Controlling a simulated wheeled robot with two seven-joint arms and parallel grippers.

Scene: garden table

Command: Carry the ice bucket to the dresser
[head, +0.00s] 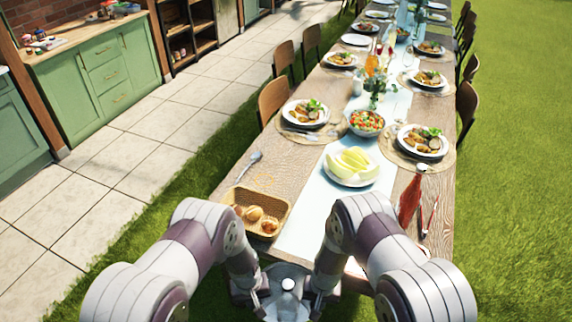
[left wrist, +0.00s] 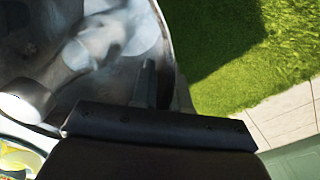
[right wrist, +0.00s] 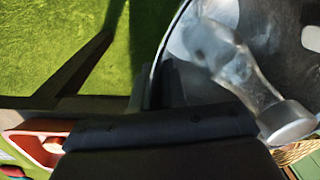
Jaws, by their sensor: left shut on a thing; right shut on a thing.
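The ice bucket (head: 272,271) is a shiny metal pail at the bottom middle of the head view, held close in front of me at the table's near end. A silver-topped bottle (head: 288,284) stands in it. My left gripper (head: 259,304) is shut on the bucket's left side; its rim and the bottle (left wrist: 95,45) show in the left wrist view. My right gripper (head: 317,304) is shut on the right side, and the bottle (right wrist: 250,80) shows in the right wrist view. A green cabinet with drawers (head: 110,75), which looks like the dresser, stands at the upper left.
The long dining table (head: 225,205) lies ahead, with plates, a bread basket (head: 282,208) near its left front corner and a red bottle (head: 410,200) at right. Chairs (head: 273,100) line its left side. Paving (head: 135,165) between table and cabinets is clear.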

